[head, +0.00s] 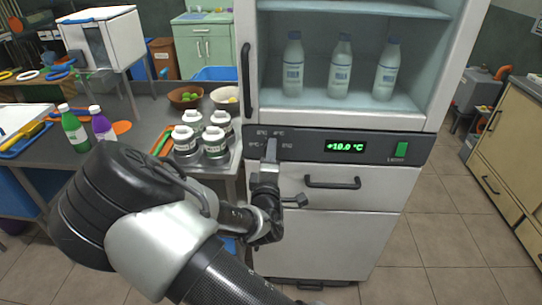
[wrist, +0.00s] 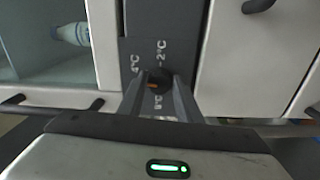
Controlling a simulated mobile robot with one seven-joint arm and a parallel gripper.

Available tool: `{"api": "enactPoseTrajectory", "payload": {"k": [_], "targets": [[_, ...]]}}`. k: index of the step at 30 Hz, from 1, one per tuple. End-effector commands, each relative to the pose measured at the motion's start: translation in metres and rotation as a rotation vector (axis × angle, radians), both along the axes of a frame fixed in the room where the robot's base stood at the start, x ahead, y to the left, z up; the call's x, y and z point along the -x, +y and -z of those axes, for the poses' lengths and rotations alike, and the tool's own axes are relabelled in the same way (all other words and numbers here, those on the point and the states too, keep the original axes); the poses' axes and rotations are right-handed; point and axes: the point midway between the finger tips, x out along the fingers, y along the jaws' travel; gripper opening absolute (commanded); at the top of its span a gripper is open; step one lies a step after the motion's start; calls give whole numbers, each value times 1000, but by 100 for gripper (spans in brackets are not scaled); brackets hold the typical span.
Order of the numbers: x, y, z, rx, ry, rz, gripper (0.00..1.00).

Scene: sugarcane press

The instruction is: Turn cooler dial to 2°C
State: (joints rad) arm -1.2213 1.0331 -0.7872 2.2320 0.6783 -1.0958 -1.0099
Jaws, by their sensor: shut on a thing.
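The cooler (head: 350,187) stands ahead with a dark control panel (head: 375,148). Its green display (head: 345,147) reads +10.0 °C. In the wrist view the dark round dial (wrist: 158,76) sits between the fingertips of my gripper (wrist: 158,82), which is shut on it. A small orange mark shows on the dial's lower left part. Printed marks around it include 2°C (wrist: 161,52), 4°C and 8°C. In the head view my gripper (head: 270,152) reaches up to the panel's left part and covers the dial.
A green switch (head: 402,149) is at the panel's right. A drawer handle (head: 332,182) sticks out below the panel. Bottles (head: 340,68) stand inside the cooler. White-lidded jars (head: 215,142) stand on the counter at left, close to the cooler.

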Motion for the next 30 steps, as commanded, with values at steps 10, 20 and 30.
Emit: {"api": "enactPoseTrajectory", "payload": {"k": [10, 20, 30], "targets": [[-2, 0, 0, -335, -19, 1, 9], [-2, 0, 2, -648, -31, 0, 9], [-2, 1, 3, -972, -45, -2, 9]]}}
